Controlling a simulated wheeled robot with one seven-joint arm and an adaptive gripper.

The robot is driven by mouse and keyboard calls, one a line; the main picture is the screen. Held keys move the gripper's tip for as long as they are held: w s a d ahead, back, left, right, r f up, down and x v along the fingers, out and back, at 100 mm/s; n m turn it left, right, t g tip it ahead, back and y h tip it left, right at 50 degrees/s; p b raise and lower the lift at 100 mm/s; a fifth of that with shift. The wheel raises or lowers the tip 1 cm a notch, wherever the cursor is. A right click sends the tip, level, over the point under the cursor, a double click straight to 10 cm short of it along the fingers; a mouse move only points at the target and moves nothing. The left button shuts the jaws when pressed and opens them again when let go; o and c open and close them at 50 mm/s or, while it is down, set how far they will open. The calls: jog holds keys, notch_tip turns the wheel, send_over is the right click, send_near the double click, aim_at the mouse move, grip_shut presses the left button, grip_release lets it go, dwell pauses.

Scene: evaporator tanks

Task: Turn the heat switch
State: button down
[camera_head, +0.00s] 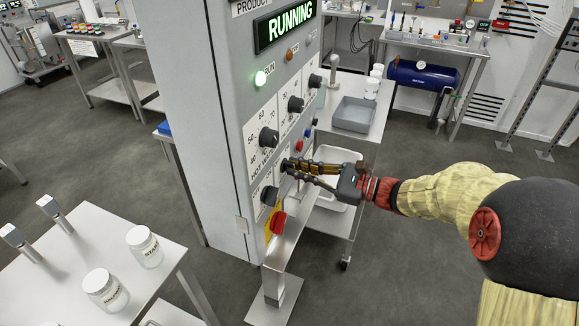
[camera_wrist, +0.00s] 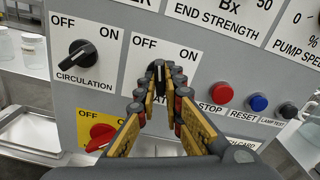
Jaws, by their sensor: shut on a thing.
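The heat switch (camera_wrist: 157,68) is a small black rotary knob on a white plate marked OFF and ON in the wrist view. Its lower label is mostly hidden by my fingers, with only "AT" showing. The knob stands about upright, between the two marks. My gripper (camera_wrist: 155,88) is shut on the knob, with one fingertip on each side of it. In the head view, my gripper (camera_head: 288,166) reaches the panel from the right and its tips cover the knob.
The grey control panel (camera_head: 190,130) shows RUNNING and a lit green lamp (camera_head: 260,78). The circulation switch (camera_wrist: 82,54) is left of my fingers, with a red switch (camera_wrist: 100,135) below. Stop (camera_wrist: 222,92) and reset (camera_wrist: 258,102) buttons sit close on the right.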

jog(key=shift+n, duration=0.9)
jog(key=shift+n, duration=1.1)
jog(key=shift+n, duration=0.6)
jog(key=c, duration=1.8)
grip_release()
jog(key=shift+c, duration=0.2)
jog(key=shift+d, duration=0.1)
